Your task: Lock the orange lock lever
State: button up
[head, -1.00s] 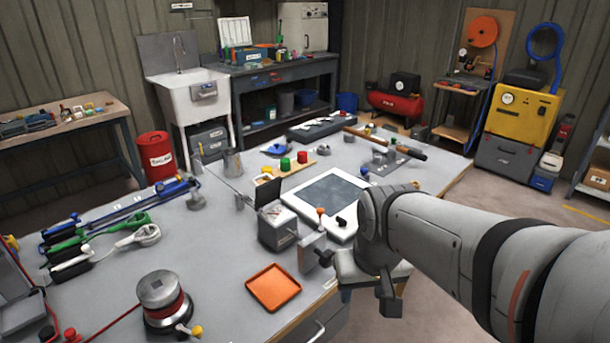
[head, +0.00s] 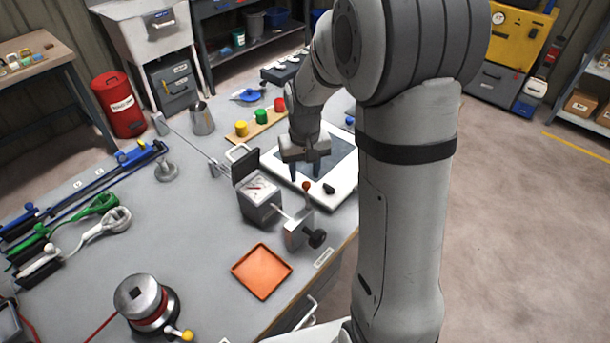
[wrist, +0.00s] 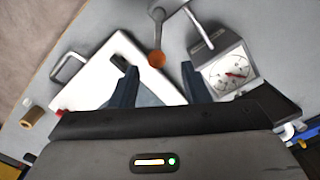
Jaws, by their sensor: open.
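In the wrist view, my gripper (wrist: 158,68) shows a wide gap. Contact with the ball cannot be told.
A grey gauge box (head: 262,214) with a raised lid stands close left of the lever; its dial (wrist: 228,72) is right of my fingers. A white panel (head: 340,190) lies beside and beneath my gripper. An orange tray (head: 262,271) sits nearer the table's front edge.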

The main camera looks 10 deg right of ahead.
aim_at(307, 183)
jog(key=shift+d+f, duration=0.2)
jog(key=shift+f, duration=1.75)
